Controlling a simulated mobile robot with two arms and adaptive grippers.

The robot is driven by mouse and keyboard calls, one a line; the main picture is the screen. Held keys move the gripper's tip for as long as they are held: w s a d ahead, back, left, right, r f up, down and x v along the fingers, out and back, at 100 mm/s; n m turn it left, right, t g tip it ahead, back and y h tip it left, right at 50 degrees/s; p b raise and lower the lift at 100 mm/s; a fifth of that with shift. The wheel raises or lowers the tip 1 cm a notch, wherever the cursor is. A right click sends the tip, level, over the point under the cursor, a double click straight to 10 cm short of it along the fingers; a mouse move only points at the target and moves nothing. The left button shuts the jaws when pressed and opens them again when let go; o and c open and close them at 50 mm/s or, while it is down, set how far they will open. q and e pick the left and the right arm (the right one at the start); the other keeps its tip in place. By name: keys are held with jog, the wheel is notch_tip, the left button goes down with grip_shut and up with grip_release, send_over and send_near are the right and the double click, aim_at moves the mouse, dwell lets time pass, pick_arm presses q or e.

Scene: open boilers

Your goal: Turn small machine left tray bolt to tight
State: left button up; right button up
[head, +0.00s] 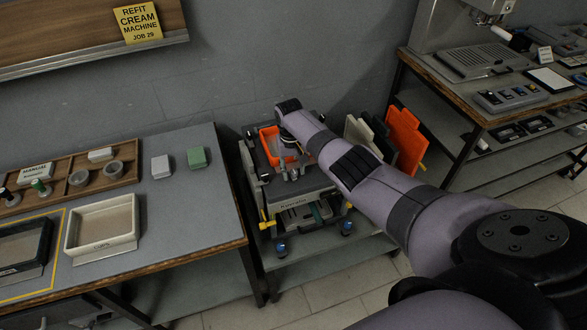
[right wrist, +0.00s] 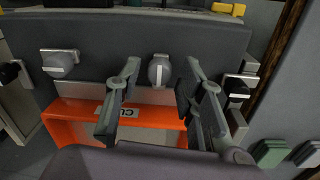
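The small machine (head: 300,202) stands on a low cart, with an orange tray (head: 269,146) at its upper part. My right arm reaches across to it, and my right gripper (head: 291,172) is over the machine front, small and partly hidden. In the right wrist view my right gripper (right wrist: 161,85) is open, its fingers either side of a grey knob-like bolt (right wrist: 159,70) on the dark panel, with gaps visible. Similar bolts show at the left (right wrist: 60,63) and right (right wrist: 238,90). I cannot tell which is the left tray bolt. My left gripper is out of view.
A grey workbench (head: 185,215) with a cream tray (head: 102,225) stands left of the cart. Orange (head: 405,138) and pale panels lean right of the machine. Another bench (head: 470,112) with equipment is at the right. Floor shows in front of the cart.

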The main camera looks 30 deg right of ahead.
aim_at(292, 171)
jog(key=shift+o, duration=0.2)
notch_tip(292, 171, up, 12)
jog(key=shift+a, duration=0.25)
dwell(0.4)
jog(key=shift+f, duration=0.1)
